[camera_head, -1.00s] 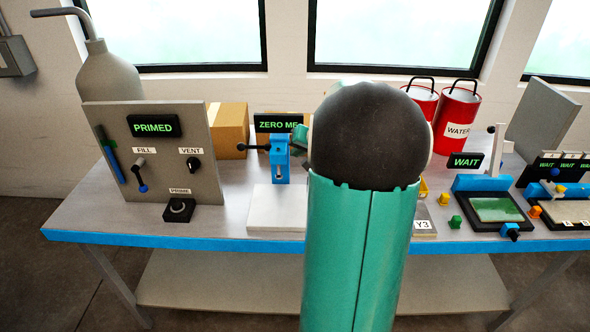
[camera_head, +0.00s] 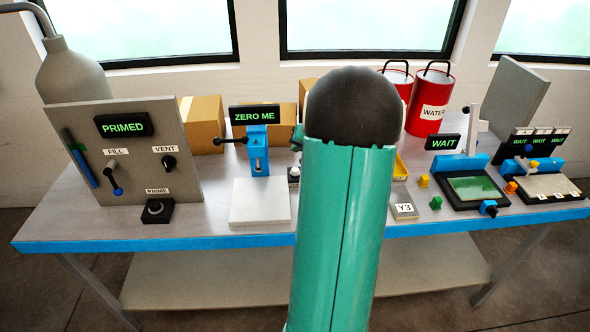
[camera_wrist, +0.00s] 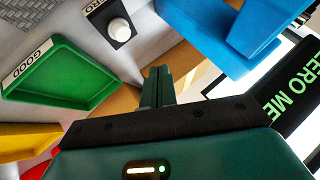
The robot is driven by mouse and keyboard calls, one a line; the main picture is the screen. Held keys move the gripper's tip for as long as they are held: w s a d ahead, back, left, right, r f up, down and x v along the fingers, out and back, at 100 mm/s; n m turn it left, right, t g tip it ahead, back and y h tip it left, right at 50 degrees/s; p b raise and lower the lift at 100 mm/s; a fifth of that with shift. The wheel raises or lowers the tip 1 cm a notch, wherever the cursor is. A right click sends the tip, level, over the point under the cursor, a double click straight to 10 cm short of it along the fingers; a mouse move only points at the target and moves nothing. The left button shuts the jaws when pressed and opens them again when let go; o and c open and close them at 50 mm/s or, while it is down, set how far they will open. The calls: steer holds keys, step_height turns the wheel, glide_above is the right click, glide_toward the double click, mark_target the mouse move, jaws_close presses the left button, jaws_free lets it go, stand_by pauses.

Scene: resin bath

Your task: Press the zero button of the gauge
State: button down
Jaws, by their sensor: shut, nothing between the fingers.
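The gauge (camera_head: 257,155) is a blue stand with a black lever on a white base plate, under a black sign (camera_head: 255,116) reading ZERO ME. The sign shows tilted in the wrist view (camera_wrist: 295,95), with blue gauge parts (camera_wrist: 252,30) beside it. The zero button (camera_wrist: 119,30) is a white round cap on a black block, beside a partly cut-off ZERO label. It also shows in the head view (camera_head: 294,172), just right of the gauge. My gripper (camera_wrist: 157,75) is shut and empty, its fingertips apart from the button in the picture. My arm mostly hides it in the head view.
A green GOOD tray (camera_wrist: 65,75) and a yellow tray (camera_wrist: 25,138) lie near the button. A grey panel (camera_head: 125,150) reading PRIMED stands left. Red buckets (camera_head: 430,100), cardboard boxes (camera_head: 203,122) and other stations (camera_head: 472,188) share the bench.

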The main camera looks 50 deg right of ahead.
mark_target(297, 171)
steer(key=shift+w+f, duration=0.1)
steer(key=shift+f, duration=2.75)
steer(key=shift+f, duration=0.1)
steer(key=shift+f, duration=0.35)
steer(key=shift+f, duration=0.55)
stand_by(0.6)
steer(key=shift+r, duration=1)
steer(key=shift+r, duration=2.5)
